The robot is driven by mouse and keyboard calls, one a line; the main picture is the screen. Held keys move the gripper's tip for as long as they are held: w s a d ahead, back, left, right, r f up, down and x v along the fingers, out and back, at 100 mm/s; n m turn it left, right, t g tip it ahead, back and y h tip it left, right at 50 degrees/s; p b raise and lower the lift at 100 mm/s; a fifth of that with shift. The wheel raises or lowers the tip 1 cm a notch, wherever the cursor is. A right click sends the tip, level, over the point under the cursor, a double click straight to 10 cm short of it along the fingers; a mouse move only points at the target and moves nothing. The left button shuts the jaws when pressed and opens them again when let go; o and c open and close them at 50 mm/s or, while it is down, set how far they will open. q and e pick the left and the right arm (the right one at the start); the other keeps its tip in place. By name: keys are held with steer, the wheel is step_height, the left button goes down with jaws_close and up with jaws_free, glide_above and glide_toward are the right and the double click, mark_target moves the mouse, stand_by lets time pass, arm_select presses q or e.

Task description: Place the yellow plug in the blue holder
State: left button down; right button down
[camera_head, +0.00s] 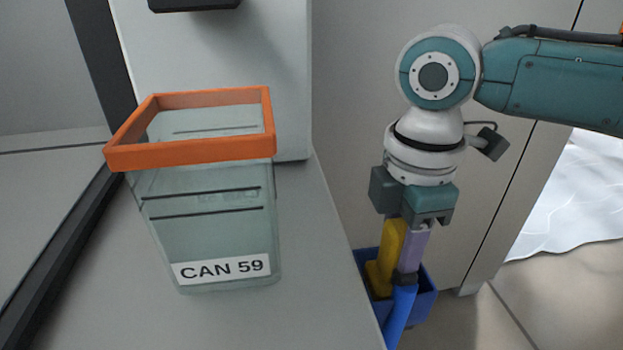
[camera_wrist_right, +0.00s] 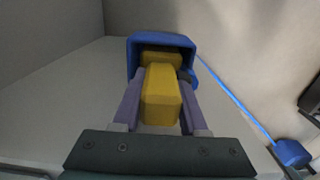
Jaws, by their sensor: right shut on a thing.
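The yellow plug (camera_head: 391,243) is between the purple fingers of my right gripper (camera_head: 405,262), which is shut on it and points down. In the right wrist view the plug (camera_wrist_right: 161,97) sits between both fingers (camera_wrist_right: 158,115). The blue holder (camera_head: 424,303) is an open box below the fingers, at the side of the grey counter. In the wrist view the holder (camera_wrist_right: 133,58) surrounds the plug's far end. The plug's lower part appears within the holder's opening; whether it touches the bottom is hidden. My left gripper is not in view.
A clear bin with an orange rim (camera_head: 190,152), labelled CAN 59, stands on the grey counter (camera_head: 120,310) to the left. A blue strip (camera_head: 400,318) runs by the holder. A crumpled white sheet (camera_head: 575,200) lies at the right.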

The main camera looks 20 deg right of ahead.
steer(key=shift+w, duration=0.1)
steer(key=shift+c, duration=2.2)
jaws_free()
step_height(320, 180, up, 12)
steer(key=p, duration=0.4)
steer(key=shift+f, duration=0.2)
steer(key=shift+r, duration=0.35)
